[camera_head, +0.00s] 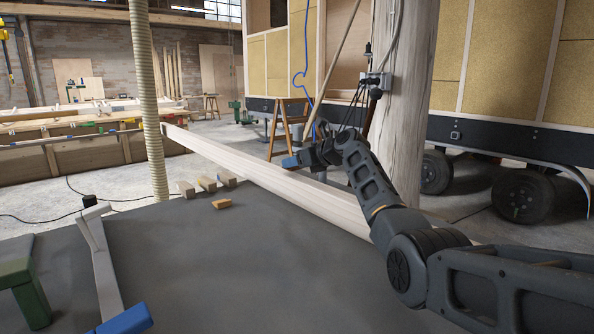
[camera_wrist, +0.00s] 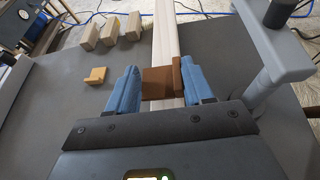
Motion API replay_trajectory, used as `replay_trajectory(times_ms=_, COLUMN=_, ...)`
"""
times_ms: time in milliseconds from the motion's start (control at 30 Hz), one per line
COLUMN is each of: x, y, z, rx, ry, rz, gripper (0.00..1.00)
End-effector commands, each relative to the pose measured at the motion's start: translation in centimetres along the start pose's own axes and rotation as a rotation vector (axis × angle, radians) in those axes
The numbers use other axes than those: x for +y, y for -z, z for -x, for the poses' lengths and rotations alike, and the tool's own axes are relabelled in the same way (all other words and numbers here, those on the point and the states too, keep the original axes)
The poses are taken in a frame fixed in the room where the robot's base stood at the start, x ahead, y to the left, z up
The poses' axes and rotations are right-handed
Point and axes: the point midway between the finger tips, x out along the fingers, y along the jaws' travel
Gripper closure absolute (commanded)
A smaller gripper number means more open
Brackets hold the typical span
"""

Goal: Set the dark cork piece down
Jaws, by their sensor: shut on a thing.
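The dark cork piece (camera_wrist: 157,82) is brown and sits between the two blue fingers of my gripper (camera_wrist: 152,86) in the wrist view. The fingers are shut on it. A narrow upright brown part shows at its right side, by the right finger; I cannot tell whether it belongs to the same piece. A pale wooden beam (camera_wrist: 166,35) runs below and beyond the piece; I cannot tell whether they touch. In the head view my gripper (camera_head: 292,162) is over the beam (camera_head: 265,172), and the cork piece cannot be made out.
A small orange-yellow block (camera_head: 222,204) lies on the dark grey tabletop (camera_head: 230,270). Several pale wooden blocks (camera_head: 207,184) lie near the table's far edge. A grey metal bar (camera_head: 102,265) stands at left, near a green part (camera_head: 27,292). The middle of the tabletop is clear.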

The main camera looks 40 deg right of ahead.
Motion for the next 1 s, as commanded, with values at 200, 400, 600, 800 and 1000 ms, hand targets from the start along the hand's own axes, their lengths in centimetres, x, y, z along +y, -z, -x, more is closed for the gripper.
replay_trajectory(times_ms=200, x=-0.18, y=1.79, z=-0.69, rx=-0.001, ry=0.001, rz=0.000, gripper=0.77)
replay_trajectory(times_ms=400, x=-0.16, y=1.76, z=-0.69, rx=0.000, ry=0.001, rz=-0.001, gripper=0.77)
replay_trajectory(times_ms=600, x=-0.17, y=2.00, z=-0.78, rx=0.000, ry=0.001, rz=0.000, gripper=0.39)
replay_trajectory(times_ms=800, x=-0.17, y=1.97, z=-0.77, rx=0.000, ry=0.001, rz=0.000, gripper=0.23)
replay_trajectory(times_ms=1000, x=-0.18, y=1.93, z=-0.75, rx=-0.001, ry=0.001, rz=0.000, gripper=0.23)
